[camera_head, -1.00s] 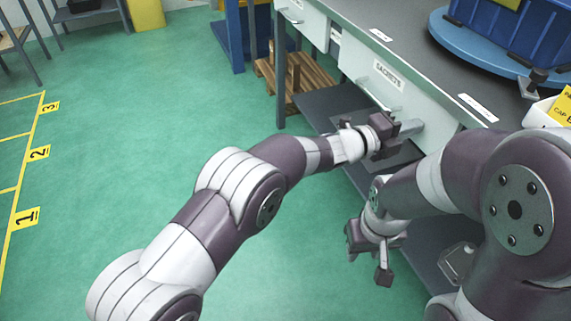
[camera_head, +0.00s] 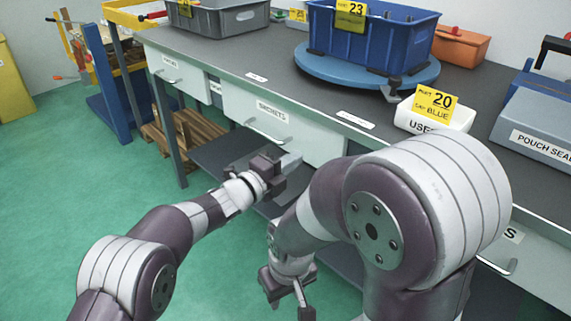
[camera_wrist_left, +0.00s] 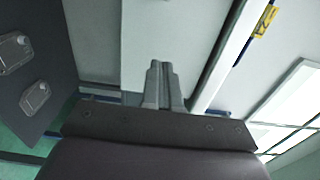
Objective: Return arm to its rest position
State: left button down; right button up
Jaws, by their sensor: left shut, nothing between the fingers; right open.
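My left gripper (camera_head: 290,162) is shut and empty, in front of the workbench just below the drawer labelled sachets (camera_head: 270,120). In the left wrist view its two fingers (camera_wrist_left: 160,82) are together with nothing between them, against a pale panel. My right gripper (camera_head: 288,290) is lower in the head view, pointing down in front of the bench. It is open, and I see nothing between its fingers. My right arm hides part of the bench front.
The bench top (camera_head: 250,62) carries a blue crate (camera_head: 385,45) on a blue turntable (camera_head: 330,70), a grey crate (camera_head: 225,20) and an orange box (camera_head: 460,48). A dark lower shelf (camera_head: 215,155) lies under the drawers. The green floor (camera_head: 60,190) at left is clear.

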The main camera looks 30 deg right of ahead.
pick_arm(q)
jog(key=p+v, duration=0.2)
jog(key=v, duration=0.8)
jog(key=w+a+f+n+t+y, duration=0.25)
jog(key=a+f+n+y, duration=0.3)
jog(key=f+n, duration=0.35)
jog(key=s+a+f+n+g+y, duration=0.1)
jog(key=s+a+f+n+y, duration=0.15)
jog(key=a+n+y, duration=0.35)
jog(key=s+a+f+n+g+y, duration=0.1)
jog(key=a+f+n+y, duration=0.2)
jog(key=a, duration=0.6)
jog(key=s+a+r+n+g+y, duration=0.3)
jog(key=s+a+n+g, duration=0.2)
jog(key=s+a+n, duration=1.05)
jog(key=s+a+r+p, duration=0.1)
jog(key=r+p, duration=1.6)
jog(key=s+a+r+m+p, duration=0.1)
jog(key=a+r+p, duration=0.1)
jog(key=r+p, duration=1.5)
jog(key=shift+a+r+p, duration=0.35)
jog(key=shift+r, duration=0.45)
